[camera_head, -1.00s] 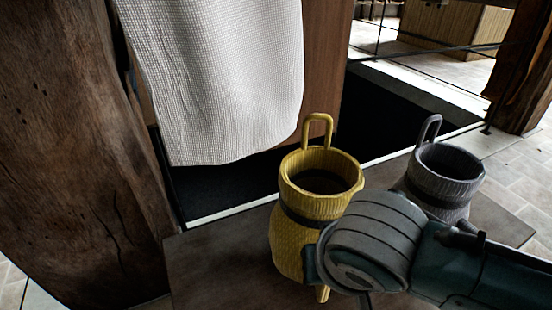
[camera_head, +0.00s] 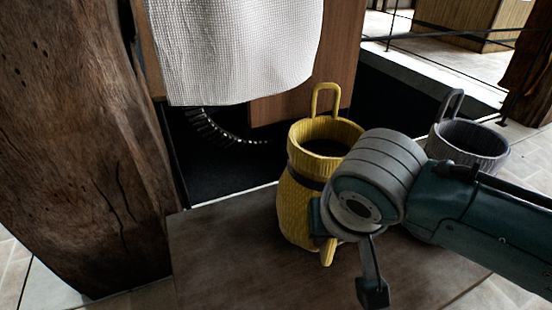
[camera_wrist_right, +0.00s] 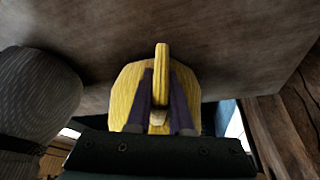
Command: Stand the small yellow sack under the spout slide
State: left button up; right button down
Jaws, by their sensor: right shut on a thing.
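The small yellow sack (camera_head: 300,205) is upright, with a dark band, an open top and a tall loop at its back rim. My right gripper (camera_head: 325,240) is shut on a yellow handle at the sack's near side, largely hidden by my wrist. In the right wrist view the two dark fingers (camera_wrist_right: 160,100) close around the handle of the yellow sack (camera_wrist_right: 128,92). I cannot tell whether the sack's base touches the wooden platform (camera_head: 225,255). A white woven hanging piece (camera_head: 235,50) is up and left of it. I cannot clearly identify the spout slide. My left gripper is not in view.
A grey sack (camera_head: 470,142) stands right of the yellow one, partly behind my right arm; it also shows in the right wrist view (camera_wrist_right: 38,100). A thick wooden post (camera_head: 75,140) bounds the left. The platform's left part is bare. A dark recess (camera_head: 215,165) lies behind it.

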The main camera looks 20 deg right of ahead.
jog(key=c, duration=0.7)
grip_release()
jog(key=s+r+n+y+p, duration=0.15)
jog(key=s+r+p, duration=0.45)
jog(key=r+p, duration=1.55)
jog(key=s+r+n+p, duration=0.2)
jog(key=s+r+p, duration=0.4)
jog(key=r+p, duration=1.55)
jog(key=s+r+n+p, duration=0.2)
jog(key=s+r+p, duration=0.4)
jog(key=r+p, duration=1.55)
jog(key=shift+g, duration=0.4)
jog(key=r+p, duration=1.1)
jog(key=r, duration=0.2)
jog(key=r+p, duration=1.1)
jog(key=r, duration=0.3)
jog(key=r+p, duration=1.1)
jog(key=r, duration=0.3)
jog(key=shift+d, duration=0.4)
